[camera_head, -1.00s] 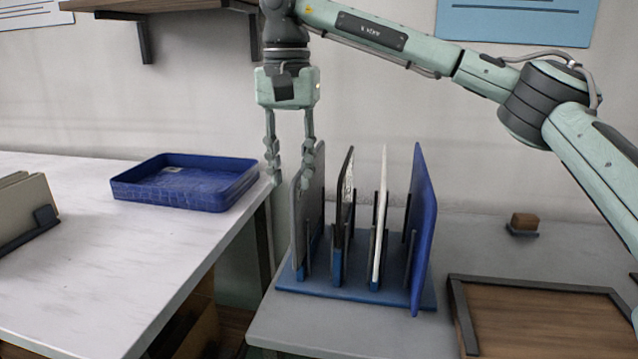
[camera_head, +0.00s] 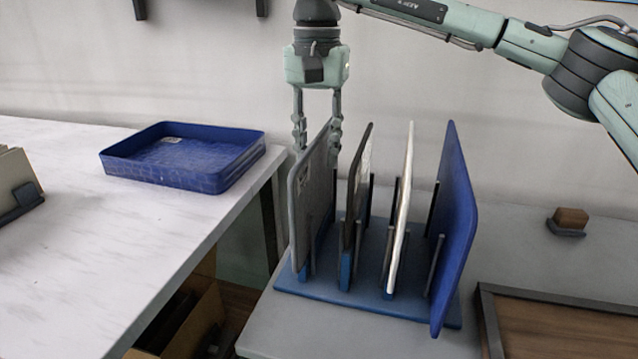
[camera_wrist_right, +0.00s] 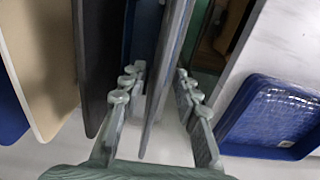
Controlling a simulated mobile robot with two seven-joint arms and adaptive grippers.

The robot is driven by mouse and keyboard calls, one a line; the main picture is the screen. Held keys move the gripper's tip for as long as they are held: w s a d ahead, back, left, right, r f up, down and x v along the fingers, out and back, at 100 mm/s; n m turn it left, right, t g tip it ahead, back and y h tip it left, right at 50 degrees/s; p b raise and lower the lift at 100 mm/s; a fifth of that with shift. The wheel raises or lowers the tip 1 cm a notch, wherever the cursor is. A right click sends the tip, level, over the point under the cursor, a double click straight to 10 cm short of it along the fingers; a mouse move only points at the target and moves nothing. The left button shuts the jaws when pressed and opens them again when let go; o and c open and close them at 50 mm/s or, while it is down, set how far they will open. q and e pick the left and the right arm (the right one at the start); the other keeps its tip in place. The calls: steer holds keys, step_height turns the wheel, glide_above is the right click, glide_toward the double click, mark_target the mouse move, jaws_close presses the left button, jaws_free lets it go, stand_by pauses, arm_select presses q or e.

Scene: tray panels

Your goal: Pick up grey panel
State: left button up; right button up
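The grey panel (camera_head: 311,207) stands upright at the left end of a blue rack (camera_head: 370,307) in the head view. My right gripper (camera_head: 317,150) reaches down from above at its upper edge, one finger on each side. In the right wrist view the grey panel (camera_wrist_right: 166,75) runs between the two fingers of this gripper (camera_wrist_right: 158,105), with gaps visible on both sides, so the fingers are open around it. My left gripper is not in view.
The same rack holds a black panel (camera_head: 355,190), a white panel (camera_head: 401,205) and a blue panel (camera_head: 455,225). A blue tray (camera_head: 184,158) sits on the white table at left. A wooden tray (camera_head: 490,310) and a small brown block (camera_head: 571,217) are at right.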

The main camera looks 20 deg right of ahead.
mark_target(318, 185)
step_height(318, 185, down, 4)
steer(key=shift+s+f, duration=0.1)
steer(key=shift+s, duration=0.05)
steer(key=shift+c, duration=0.6)
jaws_close()
